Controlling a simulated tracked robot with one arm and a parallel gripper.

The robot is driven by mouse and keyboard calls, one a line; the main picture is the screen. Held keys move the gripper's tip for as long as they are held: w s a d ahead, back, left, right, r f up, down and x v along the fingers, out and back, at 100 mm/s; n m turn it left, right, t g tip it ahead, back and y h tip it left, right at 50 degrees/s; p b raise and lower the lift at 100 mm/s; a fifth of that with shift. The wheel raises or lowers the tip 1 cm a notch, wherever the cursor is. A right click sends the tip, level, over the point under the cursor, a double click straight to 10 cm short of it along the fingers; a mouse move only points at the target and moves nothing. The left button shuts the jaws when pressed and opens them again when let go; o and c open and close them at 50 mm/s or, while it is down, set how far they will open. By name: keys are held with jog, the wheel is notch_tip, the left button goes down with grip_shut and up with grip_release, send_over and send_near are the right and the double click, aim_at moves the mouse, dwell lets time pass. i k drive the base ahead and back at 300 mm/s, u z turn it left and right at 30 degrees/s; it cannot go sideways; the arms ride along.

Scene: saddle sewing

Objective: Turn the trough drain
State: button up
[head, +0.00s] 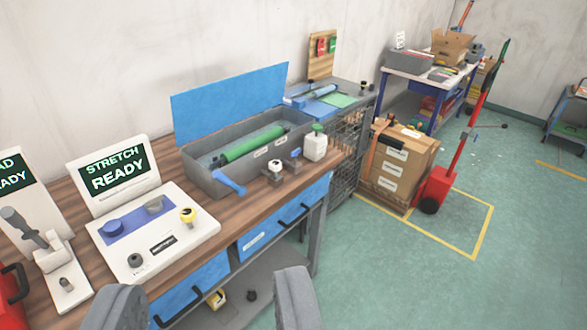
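A grey trough (207,180) stands on the wooden bench, its blue lid (228,98) raised behind it. A green roller (254,142) lies lengthwise inside. A blue lever (229,184) sticks out at the trough's front left and points down toward the bench front; it looks like the drain handle, but no label on it is readable. My gripper (205,305) shows as two grey fingers at the bottom edge, wide apart with nothing between them. It is in front of the bench, well short of the trough and touching nothing visible.
Beside the trough stand a white bottle with a green cap (315,144) and small knobbed fixtures (275,170). A "STRETCH READY" panel (119,171) stands left. Blue drawers (265,229) with black handles face forward. Boxes (403,160) and a red pallet jack (437,186) stand right; green floor is open beyond.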

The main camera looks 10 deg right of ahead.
aim_at(295, 154)
jog(key=z, duration=0.3)
jog(key=i, duration=0.55)
jog(key=z, duration=0.45)
jog(key=i, duration=1.7)
jog(key=u, duration=0.3)
